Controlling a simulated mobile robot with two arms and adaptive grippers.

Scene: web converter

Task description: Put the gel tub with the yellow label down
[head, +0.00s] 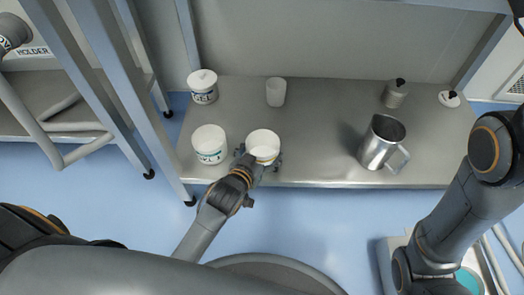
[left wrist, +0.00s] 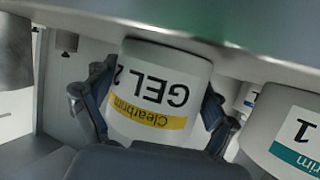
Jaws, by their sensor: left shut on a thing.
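The gel tub with the yellow label (head: 263,144) is a white round tub near the front edge of the grey metal worktop (head: 315,150). My left gripper (head: 259,160) is shut on it, one finger on each side. In the left wrist view the tub (left wrist: 162,85) appears upside down, reading "Clearbrim" on a yellow band and "GEL 2". Its base is close to the grey surface; I cannot tell whether they touch. My right arm shows at the right, but its gripper is not in view.
A white tub with a teal label (head: 210,145) stands just left of the held tub. A metal jug (head: 382,143) and a metal canister (head: 395,93) stand right. The worktop's middle is clear.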

